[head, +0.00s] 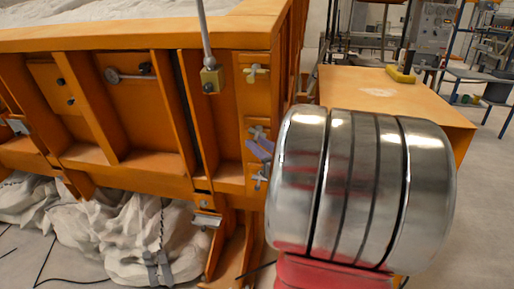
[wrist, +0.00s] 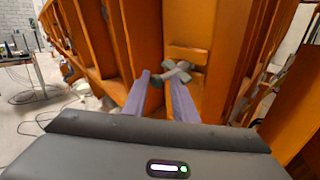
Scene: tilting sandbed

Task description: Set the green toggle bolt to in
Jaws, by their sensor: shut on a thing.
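The green toggle bolt (wrist: 177,72) shows in the wrist view as a dull grey-green cross-shaped handle on the orange frame. In the head view the bolt (head: 257,131) is small and partly covered by my purple fingers. My gripper (wrist: 159,80) has one finger on each side of the handle's near arm and is shut on it. In the head view my gripper (head: 260,150) is at the frame's right post, with my large metal wrist beside it. I cannot tell from the pictures how deep the bolt sits.
A yellowish toggle (head: 257,73) sits above on the same post, and a grey-blue one (head: 260,177) below. A rod with a brass block (head: 210,79) hangs to the left. White sacks (head: 130,235) lie under the frame. An orange box (head: 390,92) stands behind my wrist.

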